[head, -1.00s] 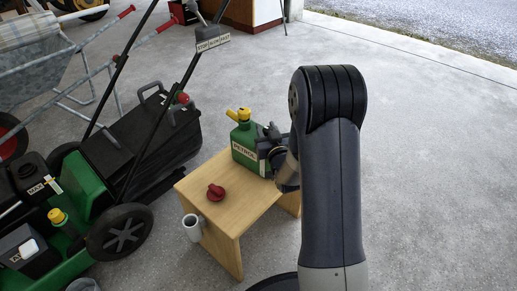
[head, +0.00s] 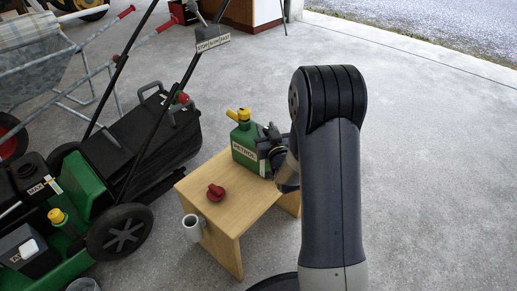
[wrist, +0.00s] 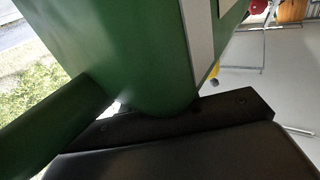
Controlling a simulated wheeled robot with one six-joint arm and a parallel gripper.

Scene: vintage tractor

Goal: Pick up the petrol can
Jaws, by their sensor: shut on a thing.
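The petrol can (head: 244,148) is green with a yellow spout and a white PETROL label. It stands upright on a small wooden stool at the middle of the head view. My gripper (head: 270,142) is at the can's right side, shut on it; my arm partly hides the fingers there. In the wrist view the green can (wrist: 120,45) fills the upper left, close to the camera, with the dark gripper (wrist: 165,125) against it.
The wooden stool (head: 225,215) also bears a red cap (head: 216,192). A green lawnmower (head: 95,185) and a wheelbarrow (head: 35,75) stand to the left. The concrete floor on the right is clear.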

